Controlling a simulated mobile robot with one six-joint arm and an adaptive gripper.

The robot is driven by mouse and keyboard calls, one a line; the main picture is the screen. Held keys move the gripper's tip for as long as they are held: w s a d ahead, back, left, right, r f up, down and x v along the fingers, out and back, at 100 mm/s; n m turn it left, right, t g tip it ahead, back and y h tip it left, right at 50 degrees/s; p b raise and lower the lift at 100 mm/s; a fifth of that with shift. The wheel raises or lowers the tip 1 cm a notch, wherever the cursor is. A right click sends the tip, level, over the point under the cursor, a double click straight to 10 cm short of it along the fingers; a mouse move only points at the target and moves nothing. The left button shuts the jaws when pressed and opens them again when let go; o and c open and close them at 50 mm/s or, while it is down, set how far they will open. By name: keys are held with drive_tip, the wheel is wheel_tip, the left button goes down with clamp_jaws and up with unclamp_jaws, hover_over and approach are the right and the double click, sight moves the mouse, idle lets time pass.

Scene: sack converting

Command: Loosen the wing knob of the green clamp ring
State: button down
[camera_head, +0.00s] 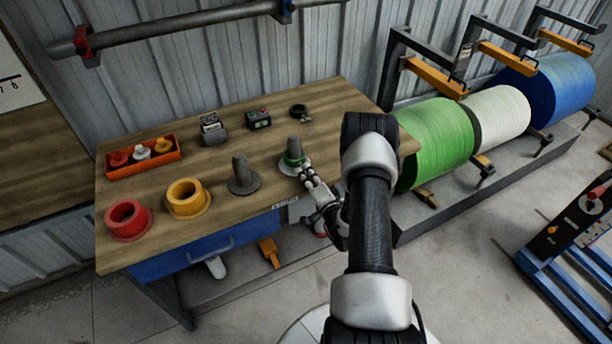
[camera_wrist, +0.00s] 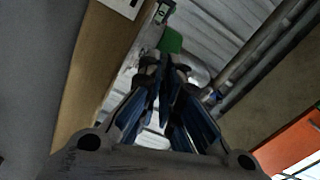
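The green clamp ring (camera_head: 290,161) sits around a grey upright post (camera_head: 294,145) with a flanged base near the right front part of the wooden bench. My gripper (camera_head: 305,167) is at the ring's right front side, its fingertips very close to it. In the wrist view a green piece (camera_wrist: 171,40) shows just beyond my fingertips (camera_wrist: 164,64). The fingers converge with a small gap between their tips. The wing knob cannot be made out; the fingers may hide it. I cannot tell whether they grip it.
The bench (camera_head: 150,207) also bears a bare grey post (camera_head: 242,175), an orange flanged sleeve (camera_head: 188,198), a red one (camera_head: 128,220), an orange tray (camera_head: 165,163), a button box (camera_head: 258,119) and a dark ring (camera_head: 299,111). Green, white and blue rolls stand right.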

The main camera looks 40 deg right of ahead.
drive_tip(key=n+b, duration=0.1)
drive_tip(key=n, duration=0.4)
drive_tip(key=shift+b, duration=0.4)
drive_tip(key=shift+n, duration=0.3)
drive_tip(key=c, duration=1.8)
unclamp_jaws()
drive_tip(key=v, duration=1.2)
